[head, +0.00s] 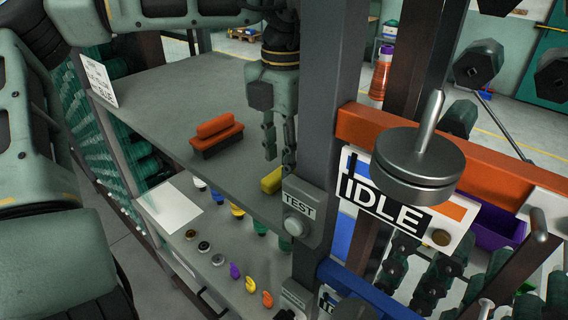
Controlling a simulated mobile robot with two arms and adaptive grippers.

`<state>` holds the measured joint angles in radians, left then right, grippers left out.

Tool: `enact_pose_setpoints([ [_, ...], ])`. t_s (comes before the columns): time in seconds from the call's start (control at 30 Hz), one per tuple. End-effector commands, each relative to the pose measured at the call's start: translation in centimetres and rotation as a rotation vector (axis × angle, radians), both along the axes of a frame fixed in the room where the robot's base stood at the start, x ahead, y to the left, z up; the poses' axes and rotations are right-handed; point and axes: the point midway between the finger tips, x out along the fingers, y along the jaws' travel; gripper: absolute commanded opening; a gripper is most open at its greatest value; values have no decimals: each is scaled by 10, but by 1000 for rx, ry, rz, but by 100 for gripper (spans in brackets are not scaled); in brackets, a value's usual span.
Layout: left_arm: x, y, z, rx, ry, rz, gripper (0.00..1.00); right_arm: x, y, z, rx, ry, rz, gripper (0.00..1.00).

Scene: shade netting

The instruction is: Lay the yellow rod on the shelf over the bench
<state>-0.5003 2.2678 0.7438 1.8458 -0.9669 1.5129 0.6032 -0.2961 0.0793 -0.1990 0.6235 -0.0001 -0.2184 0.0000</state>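The yellow rod (271,180) lies on the grey shelf (165,115) over the bench, close beside the grey post. The post hides part of it. My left gripper (280,160) points down just above the yellow rod. Its two fingers are apart, and I see nothing between them. My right gripper is not in view.
The upright grey post (330,110) with a TEST button box (299,217) stands right of my gripper. The bench (200,232) below holds a white sheet (169,207) and several coloured knobs.

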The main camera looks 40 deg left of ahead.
Motion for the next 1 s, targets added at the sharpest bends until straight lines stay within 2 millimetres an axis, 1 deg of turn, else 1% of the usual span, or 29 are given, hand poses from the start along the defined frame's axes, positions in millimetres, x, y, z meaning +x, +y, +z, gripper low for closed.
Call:
enact_pose_setpoints([
  [0.03, 1, 0, 9, 0, -8, 0, 39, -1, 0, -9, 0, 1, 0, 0],
  [0.1, 1, 0, 25, 2, -7, 2, 39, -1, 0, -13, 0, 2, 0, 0],
  [0.3, 0, -1, 67, 1, -4, 0, 39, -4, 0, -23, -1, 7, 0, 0],
  [0.4, 0, 0, 82, 1, -2, 1, 39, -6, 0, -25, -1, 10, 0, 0],
  [0.5, 0, 0, 91, 1, -1, -1, 39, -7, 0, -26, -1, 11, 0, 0],
  [0.6, -1, -1, 96, -1, 1, -2, 39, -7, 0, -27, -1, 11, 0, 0],
  [1.0, -1, -1, 97, -1, 1, -2, 39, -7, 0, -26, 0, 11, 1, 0],
])
